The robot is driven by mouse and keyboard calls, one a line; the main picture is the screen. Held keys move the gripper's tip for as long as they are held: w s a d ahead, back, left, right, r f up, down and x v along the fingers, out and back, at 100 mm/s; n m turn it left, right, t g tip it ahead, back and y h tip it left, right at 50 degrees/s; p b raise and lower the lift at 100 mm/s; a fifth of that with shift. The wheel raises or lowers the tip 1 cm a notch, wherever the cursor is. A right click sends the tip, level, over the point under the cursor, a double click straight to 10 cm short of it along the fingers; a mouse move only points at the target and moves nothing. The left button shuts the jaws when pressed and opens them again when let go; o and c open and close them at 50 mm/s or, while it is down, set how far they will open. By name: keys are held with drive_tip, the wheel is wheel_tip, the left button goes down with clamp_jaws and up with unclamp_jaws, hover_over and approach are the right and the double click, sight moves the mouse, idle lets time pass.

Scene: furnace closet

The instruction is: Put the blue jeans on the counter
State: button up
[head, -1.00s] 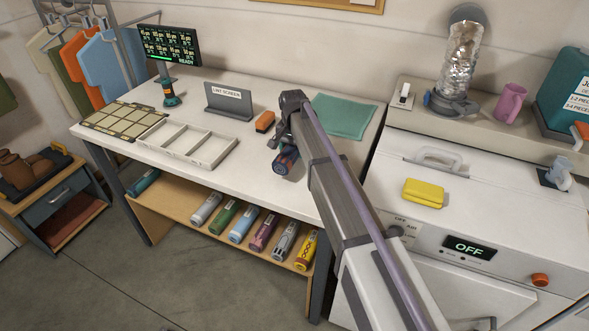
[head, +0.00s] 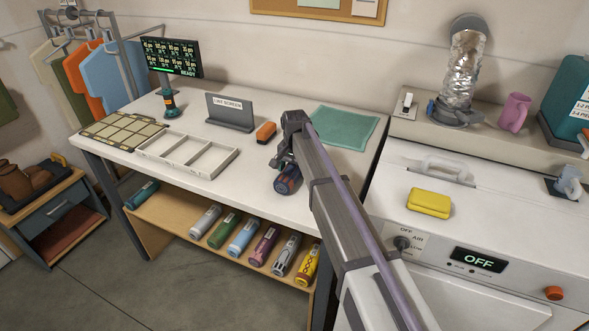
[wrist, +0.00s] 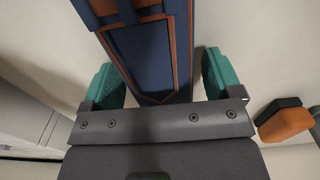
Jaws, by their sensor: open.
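The blue jeans (head: 288,180) show as a dark blue roll with reddish-brown trim. They appear to lie on the white counter (head: 230,185), near its front edge and right of the middle. My gripper (head: 282,160) is just above and behind the roll's near end, with its fingers partly hidden by my arm. In the wrist view the jeans (wrist: 148,55) run between the two teal finger pads of my gripper (wrist: 165,80). The pads stand apart, one on each side, and the gripper is open. Whether either pad touches the jeans is unclear.
An orange-and-black brush (head: 266,131), teal cloth (head: 343,127), lint screen sign (head: 230,113) and divided white tray (head: 186,155) share the counter. Several coloured rolls (head: 243,237) lie on the shelf below.

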wheel_tip(320, 180, up, 13)
drive_tip(key=p, duration=1.3)
drive_tip(key=s+d+n, duration=0.2)
drive_tip(key=s+d, duration=0.9)
drive_tip(key=s, duration=0.4)
drive_tip(key=s+d+n, duration=0.2)
drive_tip(key=s+d, duration=0.9)
drive_tip(key=s, duration=0.5)
drive_tip(key=shift+f+b, duration=0.35)
drive_tip(key=shift+f+b, duration=0.3)
drive_tip(key=shift+d, duration=0.1)
